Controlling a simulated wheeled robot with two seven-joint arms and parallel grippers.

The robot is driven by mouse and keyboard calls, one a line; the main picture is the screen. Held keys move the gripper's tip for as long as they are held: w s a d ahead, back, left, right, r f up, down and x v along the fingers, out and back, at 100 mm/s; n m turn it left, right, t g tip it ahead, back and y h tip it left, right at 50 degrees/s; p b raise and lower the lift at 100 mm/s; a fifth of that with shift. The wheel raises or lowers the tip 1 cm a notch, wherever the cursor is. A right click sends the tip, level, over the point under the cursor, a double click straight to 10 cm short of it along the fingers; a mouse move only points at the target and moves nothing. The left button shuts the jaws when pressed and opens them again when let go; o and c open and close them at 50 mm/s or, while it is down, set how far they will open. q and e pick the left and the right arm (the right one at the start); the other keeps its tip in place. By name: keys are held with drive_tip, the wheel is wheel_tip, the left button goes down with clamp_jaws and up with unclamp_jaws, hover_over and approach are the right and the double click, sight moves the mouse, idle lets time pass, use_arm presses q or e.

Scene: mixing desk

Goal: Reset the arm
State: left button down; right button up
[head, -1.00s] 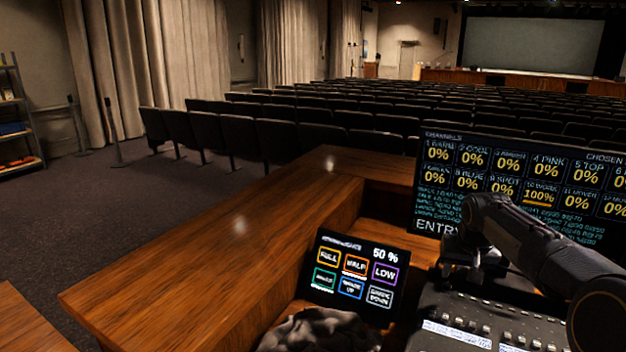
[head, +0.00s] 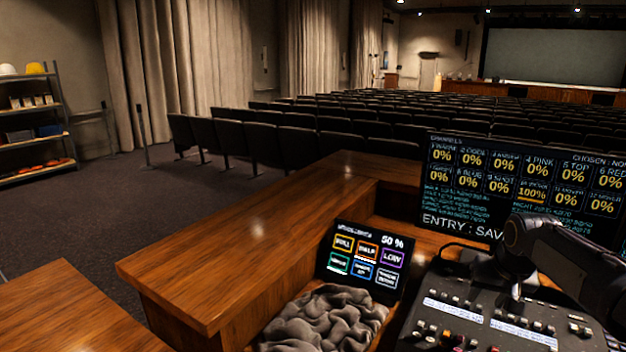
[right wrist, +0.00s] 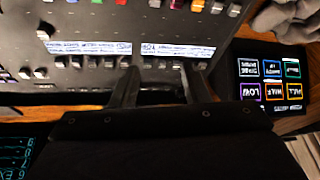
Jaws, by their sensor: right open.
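My right arm (head: 565,262) comes in from the right in the head view. Its gripper (head: 514,282) points down over the black mixing desk (head: 455,326), partly hidden by the wrist. In the right wrist view, the two fingers of the right gripper (right wrist: 158,82) stand apart over the desk's row of keys, with nothing between them. I cannot tell whether the fingertips touch the desk. My left gripper is in neither view.
A channel monitor (head: 432,200) stands behind the desk. A small touch panel (head: 347,265) reads 50 %, left of the desk, with a crumpled grey cloth (head: 325,320) in front. The wooden counter (head: 230,262) is mostly bare. Seats and shelves (head: 62,120) lie beyond.

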drive_tip(key=s+a+r+n+y+p, duration=0.15)
drive_tip(key=s+a, duration=0.25)
drive_tip(key=s, duration=0.5)
drive_tip(key=s+a+r+m+y+p, duration=0.1)
drive_tip(key=s+a+r+y, duration=0.15)
drive_tip(key=s, duration=0.55)
drive_tip(key=s+a+f+p, duration=0.1)
drive_tip(key=s+a+f, duration=0.1)
drive_tip(key=s+a, duration=0.2)
drive_tip(key=s+a+f+n+t+p, duration=0.1)
drive_tip(key=s+a+f, duration=0.2)
drive_tip(key=s, duration=0.6)
drive_tip(key=shift+s+a, duration=0.3)
drive_tip(key=shift+a, duration=0.6)
drive_tip(key=shift+n, duration=0.35)
